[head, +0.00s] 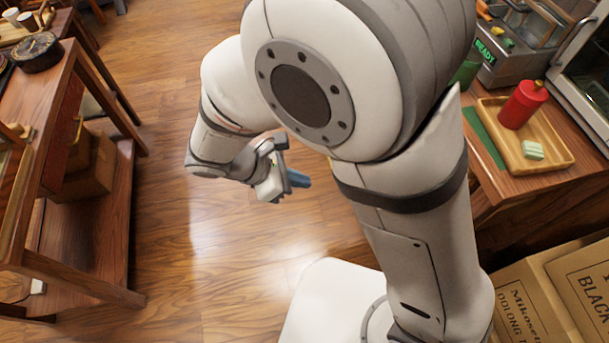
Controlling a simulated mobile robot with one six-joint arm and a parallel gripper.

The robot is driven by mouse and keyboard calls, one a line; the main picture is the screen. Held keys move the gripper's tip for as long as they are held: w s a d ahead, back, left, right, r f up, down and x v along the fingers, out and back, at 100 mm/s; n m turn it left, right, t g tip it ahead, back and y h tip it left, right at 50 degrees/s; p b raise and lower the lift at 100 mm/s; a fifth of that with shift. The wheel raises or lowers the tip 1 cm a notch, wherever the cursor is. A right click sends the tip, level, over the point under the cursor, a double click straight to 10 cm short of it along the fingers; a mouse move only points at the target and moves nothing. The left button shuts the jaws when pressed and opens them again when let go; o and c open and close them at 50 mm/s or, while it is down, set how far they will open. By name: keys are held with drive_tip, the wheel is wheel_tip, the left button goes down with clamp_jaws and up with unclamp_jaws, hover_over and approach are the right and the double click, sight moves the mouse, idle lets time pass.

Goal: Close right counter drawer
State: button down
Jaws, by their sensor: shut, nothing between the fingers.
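My gripper (298,179), with blue fingertips, is shut and empty. It hangs over the open wooden floor, left of the counter. The wooden counter (555,187) stands at the right. No drawer can be made out on it, as my large white arm covers much of its front. I cannot tell whether the right drawer is open or shut.
A wooden tray (488,112) on the counter holds a red bottle (522,104) and a pale green block (533,150). A metal machine (500,62) stands behind. Cardboard boxes (530,304) sit at lower right. A wooden table (60,75) stands left; floor between is clear.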

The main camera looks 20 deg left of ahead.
drive_tip(key=w+d+f, duration=0.5)
drive_tip(key=d, duration=0.3)
drive_tip(key=shift+f, duration=0.15)
